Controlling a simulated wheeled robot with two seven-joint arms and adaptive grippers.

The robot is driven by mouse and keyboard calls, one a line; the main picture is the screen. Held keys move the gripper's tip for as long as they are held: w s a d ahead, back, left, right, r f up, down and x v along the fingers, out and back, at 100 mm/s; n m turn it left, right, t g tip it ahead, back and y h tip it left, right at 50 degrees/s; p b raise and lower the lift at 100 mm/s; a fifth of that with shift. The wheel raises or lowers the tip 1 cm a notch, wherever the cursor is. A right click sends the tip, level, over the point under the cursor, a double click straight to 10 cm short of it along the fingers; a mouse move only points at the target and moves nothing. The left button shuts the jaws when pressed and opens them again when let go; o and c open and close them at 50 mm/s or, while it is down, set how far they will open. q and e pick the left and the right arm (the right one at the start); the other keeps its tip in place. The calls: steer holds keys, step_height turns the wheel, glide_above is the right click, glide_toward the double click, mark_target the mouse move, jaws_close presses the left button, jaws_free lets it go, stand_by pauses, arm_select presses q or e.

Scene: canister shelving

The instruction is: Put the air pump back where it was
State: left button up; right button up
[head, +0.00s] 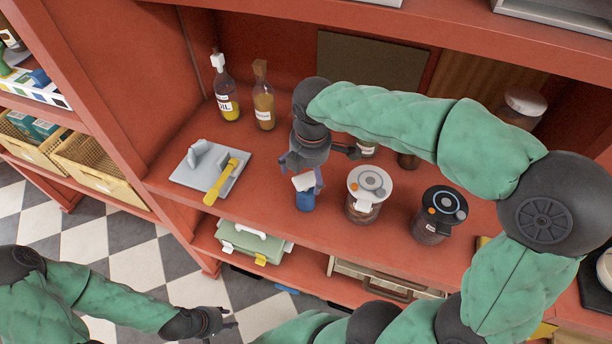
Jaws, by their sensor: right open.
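A small blue item with a white top, which looks like the air pump (305,199), stands on the red shelf board near its front edge. My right gripper (308,174) is open and reaches down from above, with its fingers around or just behind the white top; I cannot tell if they touch it. Two canisters stand to its right: one with a white lid (369,190) and one with a black lid (440,214). My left gripper (231,318) is low at the lower left, in front of the shelving, with its fingers apart and nothing visible between them.
A grey board (182,181) with a yellow-handled tool (220,181) lies left on the shelf. An oil bottle (226,92) and a brown bottle (263,98) stand behind. My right arm hides part of the shelf. A green case (250,243) sits on the shelf below.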

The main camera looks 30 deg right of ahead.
steer(key=shift+s+r+p, duration=0.15)
steer(key=shift+r+p, duration=0.05)
steer(key=shift+r, duration=0.8)
steer(key=shift+s+r+p, duration=0.15)
steer(key=shift+r+p, duration=0.05)
steer(key=shift+r, duration=0.75)
